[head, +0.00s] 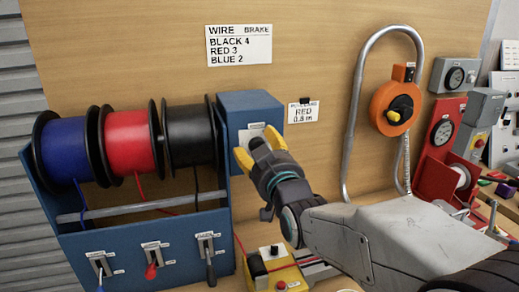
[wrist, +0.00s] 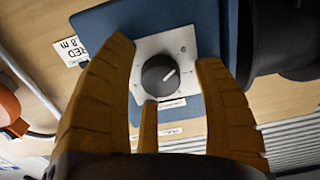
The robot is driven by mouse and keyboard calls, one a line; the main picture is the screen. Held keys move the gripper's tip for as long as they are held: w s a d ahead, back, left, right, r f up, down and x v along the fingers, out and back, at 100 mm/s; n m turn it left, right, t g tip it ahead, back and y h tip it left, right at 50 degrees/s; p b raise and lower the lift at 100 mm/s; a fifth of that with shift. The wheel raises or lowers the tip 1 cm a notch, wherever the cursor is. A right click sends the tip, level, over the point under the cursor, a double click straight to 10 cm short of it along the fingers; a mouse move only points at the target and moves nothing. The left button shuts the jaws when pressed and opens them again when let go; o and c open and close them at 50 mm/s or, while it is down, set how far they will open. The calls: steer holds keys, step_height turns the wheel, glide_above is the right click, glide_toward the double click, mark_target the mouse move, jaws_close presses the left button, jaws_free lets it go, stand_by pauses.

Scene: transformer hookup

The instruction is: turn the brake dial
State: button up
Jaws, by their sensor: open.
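The brake dial (wrist: 160,75) is a round black knob with a white pointer line, on a pale plate (wrist: 185,42) fixed to a blue box (wrist: 115,18). In the wrist view the pointer aims up and to the right. My gripper (wrist: 164,52) is open, with its yellow fingers on either side of the dial and a shorter finger below it. I cannot tell whether any finger touches the dial. In the head view my gripper (head: 259,149) is at the front of the blue box (head: 250,103) and largely hides the dial.
A sign (head: 239,45) reads "WIRE BRAKE, BLACK 4, RED 3, BLUE 2". A smaller label (head: 304,112) reads "RED 0.8 m". Blue (head: 64,150), red (head: 130,142) and black (head: 190,135) spools stand left of the box. An orange reel (head: 392,108) hangs at right.

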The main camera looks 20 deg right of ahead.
steer(key=c, duration=1.2)
steer(key=shift+f+b, duration=0.1)
steer(key=shift+b, duration=0.3)
steer(key=shift+c, duration=0.2)
